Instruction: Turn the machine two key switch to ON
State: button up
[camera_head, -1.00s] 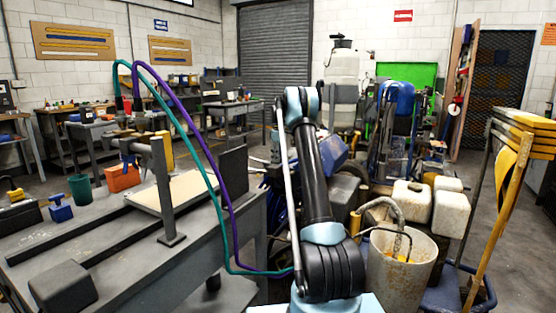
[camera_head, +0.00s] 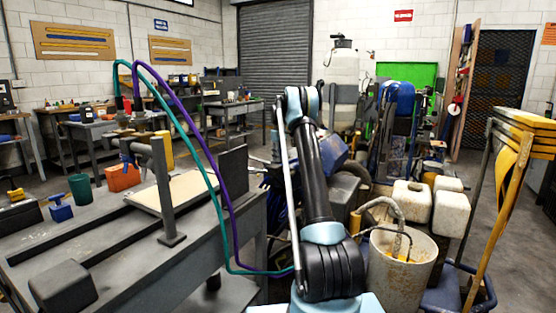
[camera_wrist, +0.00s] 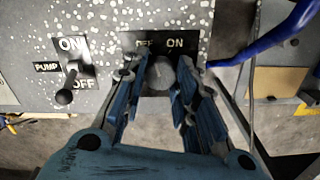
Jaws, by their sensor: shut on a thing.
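In the wrist view, the key switch (camera_wrist: 160,78) is a dark round knob under a black label plate (camera_wrist: 160,42) that reads OFF at left and ON at right. My gripper (camera_wrist: 161,88) has its two blue fingers on either side of the knob and is shut on it. The fingers partly cover the knob's sides and the OFF lettering. I cannot tell which mark the knob points to. In the head view my arm hides the gripper and the switch.
Left of the knob is a pump toggle (camera_wrist: 66,86) with a dark lever, marked ON above and OFF below. A blue hose (camera_wrist: 272,35) passes at upper right of the wrist view. In the head view, a grey workbench (camera_head: 110,255) stands left and a bucket (camera_head: 400,265) stands right.

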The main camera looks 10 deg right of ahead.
jog(key=m, duration=0.4)
jog(key=shift+w+m, duration=0.1)
jog(key=shift+m, duration=2.5)
jog(key=o, duration=1.1)
notch_tip(320, 180, up, 12)
jog(key=shift+f, duration=0.1)
